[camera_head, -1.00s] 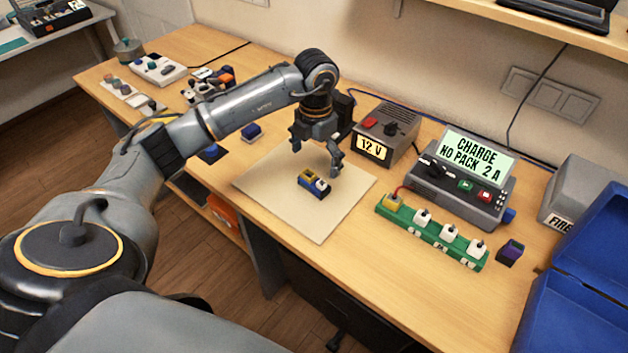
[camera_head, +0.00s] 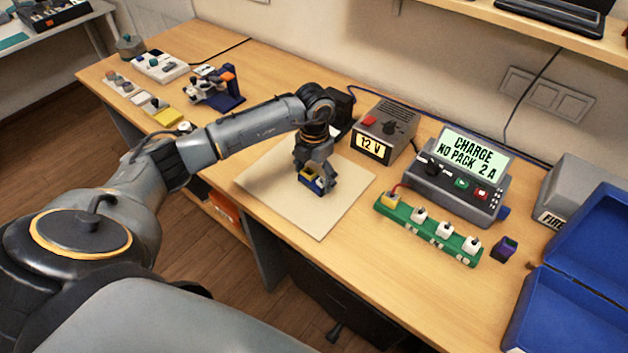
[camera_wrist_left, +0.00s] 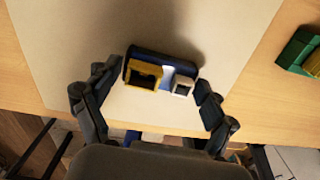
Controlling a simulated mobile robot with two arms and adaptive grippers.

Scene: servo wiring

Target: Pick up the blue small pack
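A small dark-blue block (camera_head: 320,189) with a yellow open frame and a white socket piece on it lies on the cream mat; I take it for the blue small pack. It also shows in the left wrist view (camera_wrist_left: 165,58). My left gripper (camera_head: 316,173) is down over it and partly hides it in the head view. In the left wrist view the fingers of the left gripper (camera_wrist_left: 157,82) are spread, one on each side of the block. A gap shows on the left side; the right finger is very close, and I cannot tell if it touches. My right gripper is not in view.
The cream mat (camera_head: 318,222) is otherwise bare. A 12 V supply (camera_head: 386,130) and a charger reading "NO PACK" (camera_head: 455,190) stand behind and right. A green socket strip (camera_head: 428,232), a small purple-topped piece (camera_head: 504,249) and a blue case (camera_head: 580,275) lie farther right.

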